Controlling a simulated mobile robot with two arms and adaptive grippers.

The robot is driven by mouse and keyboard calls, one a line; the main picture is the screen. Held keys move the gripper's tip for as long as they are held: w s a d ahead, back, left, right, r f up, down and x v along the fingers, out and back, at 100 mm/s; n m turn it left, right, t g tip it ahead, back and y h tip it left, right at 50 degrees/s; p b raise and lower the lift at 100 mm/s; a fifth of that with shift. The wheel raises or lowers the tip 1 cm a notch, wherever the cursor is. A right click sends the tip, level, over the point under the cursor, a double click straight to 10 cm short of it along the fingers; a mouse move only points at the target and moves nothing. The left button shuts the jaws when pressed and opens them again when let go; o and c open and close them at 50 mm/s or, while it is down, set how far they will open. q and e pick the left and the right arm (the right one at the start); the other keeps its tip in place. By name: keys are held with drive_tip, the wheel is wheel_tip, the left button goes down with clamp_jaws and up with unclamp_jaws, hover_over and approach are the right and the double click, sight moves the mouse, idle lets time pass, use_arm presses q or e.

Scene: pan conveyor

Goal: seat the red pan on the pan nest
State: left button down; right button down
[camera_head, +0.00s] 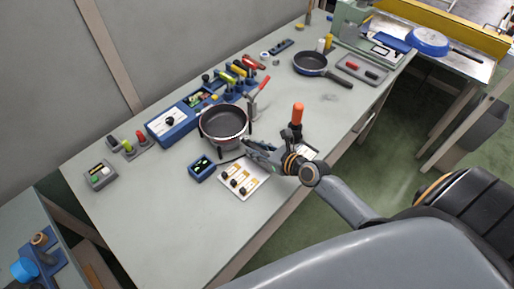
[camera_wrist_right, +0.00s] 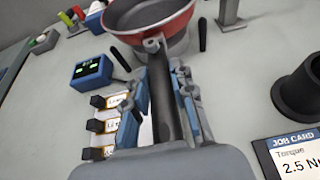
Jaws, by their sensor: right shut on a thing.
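The red pan (camera_head: 222,121), dark inside with a red outer wall, is over the middle of the bench; it also shows at the top of the right wrist view (camera_wrist_right: 150,18). My right gripper (camera_head: 254,148) is shut on its dark handle (camera_wrist_right: 163,100), which runs between the fingers. The pan nest shows as a grey round support (camera_wrist_right: 179,46) under the pan, with black upright pegs (camera_wrist_right: 202,36) around it. The pan hides most of the nest. I cannot tell whether the pan touches the support. My left gripper is not in view.
A small blue box (camera_head: 202,168) and a card with black clips (camera_head: 243,180) lie close to the gripper. An orange-handled tool (camera_head: 297,115) stands at right. A blue pan (camera_head: 310,63) lies farther back.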

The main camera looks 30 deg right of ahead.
drive_tip(key=shift+f, duration=0.1)
drive_tip(key=shift+f+b, duration=0.65)
drive_tip(key=shift+f, duration=0.25)
idle(0.3)
drive_tip(key=c, duration=1)
unclamp_jaws()
drive_tip(key=shift+c, duration=0.2)
drive_tip(key=shift+s+f, duration=0.1)
drive_tip(key=v, duration=1.2)
